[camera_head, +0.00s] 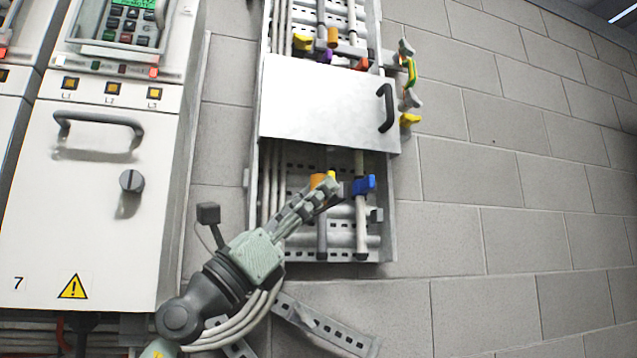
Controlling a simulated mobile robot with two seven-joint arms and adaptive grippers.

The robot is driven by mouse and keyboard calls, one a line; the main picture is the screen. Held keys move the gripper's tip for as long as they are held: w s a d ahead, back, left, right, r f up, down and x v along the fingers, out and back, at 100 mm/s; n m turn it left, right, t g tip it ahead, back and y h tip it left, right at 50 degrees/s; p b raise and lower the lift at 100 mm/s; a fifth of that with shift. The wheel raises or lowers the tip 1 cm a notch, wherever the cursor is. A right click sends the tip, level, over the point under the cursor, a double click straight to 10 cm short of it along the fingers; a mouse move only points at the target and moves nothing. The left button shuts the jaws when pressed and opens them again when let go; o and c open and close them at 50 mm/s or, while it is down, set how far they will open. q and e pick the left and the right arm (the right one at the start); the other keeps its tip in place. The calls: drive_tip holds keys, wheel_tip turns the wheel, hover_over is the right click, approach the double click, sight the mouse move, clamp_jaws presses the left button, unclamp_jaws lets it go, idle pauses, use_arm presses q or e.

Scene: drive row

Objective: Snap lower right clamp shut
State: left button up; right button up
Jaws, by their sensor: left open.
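In the head view a blue clamp (363,185) sits at the lower right of the cable tray, on a grey upright cable below the white cover. I cannot tell whether it is open or shut. To its left is an orange-yellow clamp (318,180), partly hidden by my gripper. My left gripper (332,190) reaches up from the lower left. Its fingertips are in front of the orange-yellow clamp and just left of the blue one; the gap between the fingers is hard to see. Whether it touches either clamp is unclear. My right gripper is out of view.
The white cover (320,100) with a black handle (386,108) spans the tray (384,222) above the lower clamps. More coloured clamps (303,42) show above it. A cabinet (85,200) with a handle stands at left. The block wall (510,180) at right is bare.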

use_arm(q)
drive_tip(key=shift+x, duration=0.95)
drive_tip(key=shift+c, duration=0.6)
clamp_jaws()
